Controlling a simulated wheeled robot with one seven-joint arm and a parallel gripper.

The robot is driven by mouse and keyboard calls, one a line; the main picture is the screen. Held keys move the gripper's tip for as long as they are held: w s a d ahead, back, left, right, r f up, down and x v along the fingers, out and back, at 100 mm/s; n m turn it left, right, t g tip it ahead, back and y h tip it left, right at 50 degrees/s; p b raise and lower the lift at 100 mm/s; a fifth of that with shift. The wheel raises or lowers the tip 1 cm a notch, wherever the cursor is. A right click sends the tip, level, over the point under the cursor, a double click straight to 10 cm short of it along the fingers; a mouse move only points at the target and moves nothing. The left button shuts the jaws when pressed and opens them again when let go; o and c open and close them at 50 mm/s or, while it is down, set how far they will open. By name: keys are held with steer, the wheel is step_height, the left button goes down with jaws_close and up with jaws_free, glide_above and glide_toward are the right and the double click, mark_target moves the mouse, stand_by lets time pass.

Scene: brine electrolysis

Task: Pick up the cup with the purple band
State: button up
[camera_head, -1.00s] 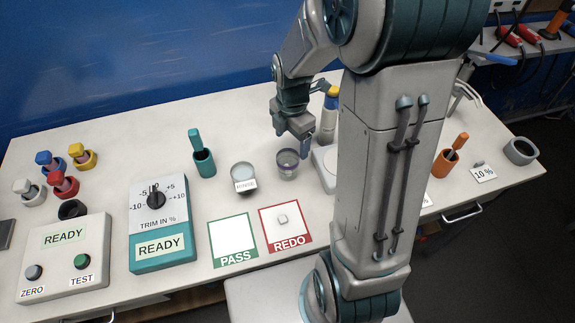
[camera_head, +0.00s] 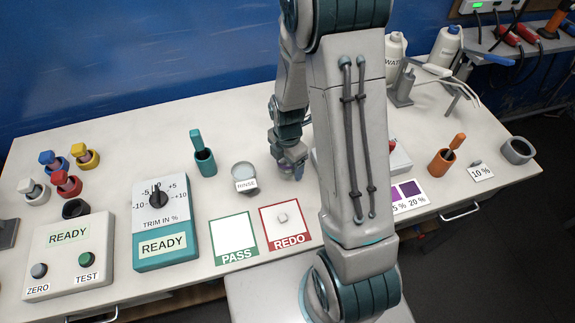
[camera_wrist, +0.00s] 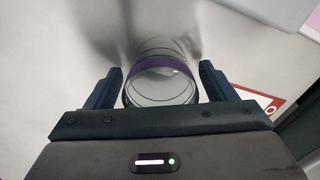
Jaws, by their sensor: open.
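The cup with the purple band (camera_wrist: 160,80) is clear glass and stands on the white table, between the two fingers of my gripper in the wrist view. My gripper (camera_wrist: 161,82) is open, with one dark finger on each side of the cup and a small gap showing at each side. In the head view my gripper (camera_head: 291,166) is low over the table, right of the RINSE cup, and hides most of the banded cup (camera_head: 290,174).
The RINSE cup (camera_head: 244,177) stands close to the left of my gripper. The PASS card (camera_head: 234,238) and REDO card (camera_head: 286,226), which has a small pale piece on it, lie in front. A teal holder (camera_head: 205,163) stands further left. My arm hides part of the table.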

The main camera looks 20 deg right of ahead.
steer(key=c, duration=1.2)
